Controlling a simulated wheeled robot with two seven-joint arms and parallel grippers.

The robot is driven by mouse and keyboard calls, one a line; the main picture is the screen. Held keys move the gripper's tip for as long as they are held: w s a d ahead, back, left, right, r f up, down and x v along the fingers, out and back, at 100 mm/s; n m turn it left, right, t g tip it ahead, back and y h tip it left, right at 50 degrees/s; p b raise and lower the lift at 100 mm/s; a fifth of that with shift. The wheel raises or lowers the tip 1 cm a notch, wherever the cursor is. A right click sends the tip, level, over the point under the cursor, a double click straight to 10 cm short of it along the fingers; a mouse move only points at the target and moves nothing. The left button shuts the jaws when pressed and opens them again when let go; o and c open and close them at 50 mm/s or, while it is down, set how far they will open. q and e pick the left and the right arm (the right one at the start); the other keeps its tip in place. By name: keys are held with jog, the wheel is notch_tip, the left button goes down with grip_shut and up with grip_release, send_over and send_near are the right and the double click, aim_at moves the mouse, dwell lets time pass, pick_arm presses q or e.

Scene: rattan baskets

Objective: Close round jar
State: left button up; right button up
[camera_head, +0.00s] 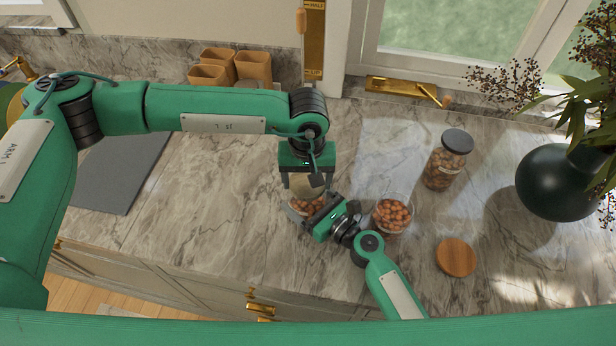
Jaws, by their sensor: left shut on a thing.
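My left gripper (307,184) points down over a round glass jar of nuts (300,207) and is shut on a pale wooden lid (302,188). The lid is at the jar's mouth; I cannot tell whether it touches the rim. My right gripper (312,215) is low at the jar's right side, against or around it. Its fingers are mostly hidden, so its opening cannot be told. Both grippers cover much of the jar.
An open glass jar of nuts (391,216) stands close right of my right gripper. A loose wooden lid (456,257), a tall jar with a dark lid (447,162) and a dark vase (556,183) are farther right. Wooden cups (254,66) stand behind.

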pick_arm(q)
jog(key=m, duration=0.6)
jog(key=shift+w+a, duration=0.15)
jog(key=m, duration=0.5)
jog(key=shift+m, duration=0.3)
jog(key=o, duration=1)
jog(key=shift+o, duration=0.2)
jog(key=shift+r, duration=0.1)
notch_tip(320, 180, up, 12)
pick_arm(e)
jog(key=o, duration=1.7)
